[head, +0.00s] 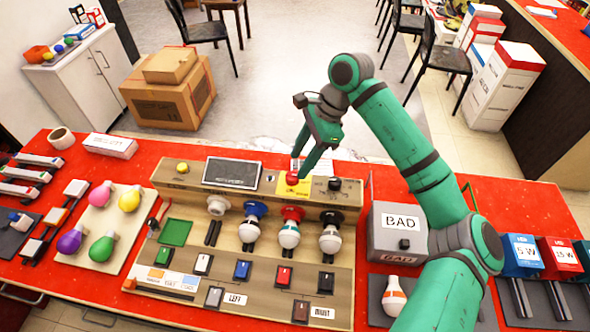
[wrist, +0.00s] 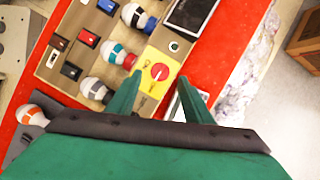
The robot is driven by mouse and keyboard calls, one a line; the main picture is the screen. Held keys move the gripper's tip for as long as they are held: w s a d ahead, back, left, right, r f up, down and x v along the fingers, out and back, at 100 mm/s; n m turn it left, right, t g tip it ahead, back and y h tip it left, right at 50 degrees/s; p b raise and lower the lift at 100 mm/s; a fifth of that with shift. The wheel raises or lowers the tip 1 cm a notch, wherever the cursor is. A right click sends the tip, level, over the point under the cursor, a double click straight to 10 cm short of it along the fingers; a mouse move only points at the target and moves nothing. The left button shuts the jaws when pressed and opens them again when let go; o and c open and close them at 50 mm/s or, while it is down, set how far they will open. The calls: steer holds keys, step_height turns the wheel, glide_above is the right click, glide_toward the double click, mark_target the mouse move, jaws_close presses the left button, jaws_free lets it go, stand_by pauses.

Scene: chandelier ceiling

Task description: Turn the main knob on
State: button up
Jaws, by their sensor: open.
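A red round knob (head: 291,178) sits on a yellow plate (head: 300,188) at the top right of the wooden test panel (head: 250,268). In the wrist view the red knob (wrist: 160,71) shows a pale bar across it, on the yellow plate (wrist: 152,86). A black knob (head: 335,184) stands just to its right in the head view. I cannot read which is labelled main. My gripper (head: 300,164) is open and empty, pointing down close above the yellow plate. In the wrist view its fingertips (wrist: 160,78) lie on either side of the red knob; contact cannot be told.
Several bulbs sit in sockets (head: 291,213) along the panel below the knobs. A dark screen (head: 232,174) is to the left. A grey BAD box (head: 398,231) stands to the right. Coloured bulbs (head: 101,195) lie on a board at left. The red table (head: 505,200) has some bare room at right.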

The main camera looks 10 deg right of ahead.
mark_target(293, 174)
steer(key=shift+x, duration=2.55)
steer(key=shift+d, duration=0.1)
steer(key=shift+c, duration=0.7)
steer(key=c, duration=0.9)
